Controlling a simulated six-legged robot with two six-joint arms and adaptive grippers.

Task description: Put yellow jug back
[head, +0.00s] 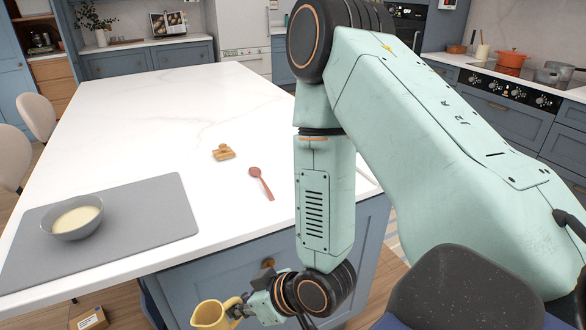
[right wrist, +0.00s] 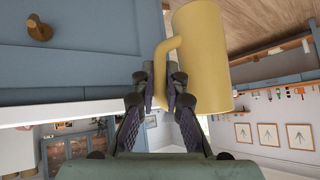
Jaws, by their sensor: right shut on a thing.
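The yellow jug (head: 211,315) is at the bottom of the head view, in front of the island's blue side and below the worktop level in the picture. My right gripper (head: 246,303) is shut on the jug's handle. In the right wrist view the jug (right wrist: 203,62) is large, its handle between the fingertips of the right gripper (right wrist: 160,88). The jug's inside is hidden there. My left gripper is not in view.
The white island worktop (head: 150,110) holds a grey mat (head: 150,210) with a bowl (head: 73,217), a red spoon (head: 261,183) and a small brown item (head: 223,152). Its far part is clear. A cardboard box (head: 89,319) lies on the floor. Pale chairs (head: 38,116) stand left.

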